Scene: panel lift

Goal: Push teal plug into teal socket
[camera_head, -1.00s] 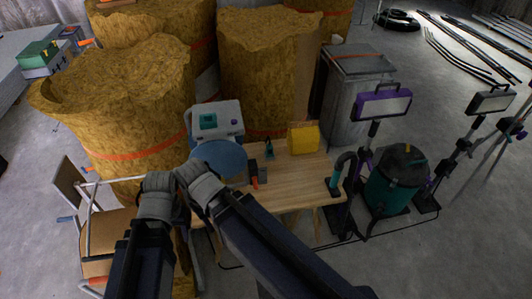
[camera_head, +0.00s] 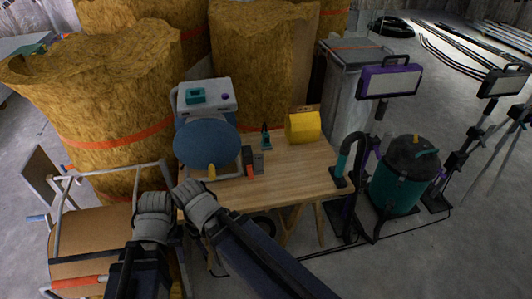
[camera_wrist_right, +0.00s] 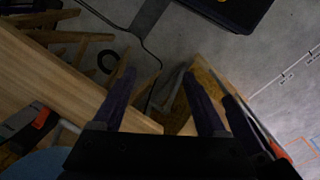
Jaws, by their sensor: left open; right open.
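A teal block (camera_head: 195,96), which looks like the teal socket, sits on top of a light grey box at the back left of the wooden table. A small teal and black item (camera_head: 266,138) stands on the table to its right; I cannot tell if it is the plug. My left gripper (camera_head: 153,203) is low in front of the table's left end, open, its fingertips hard to make out. My right gripper is beside it and open; in the right wrist view its dark fingers (camera_wrist_right: 160,75) have nothing between them.
A blue disc (camera_head: 207,147) stands in front of the grey box. A hose stand and a teal vacuum (camera_head: 398,180) are right. Large straw-coloured bales (camera_head: 110,100) block the back.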

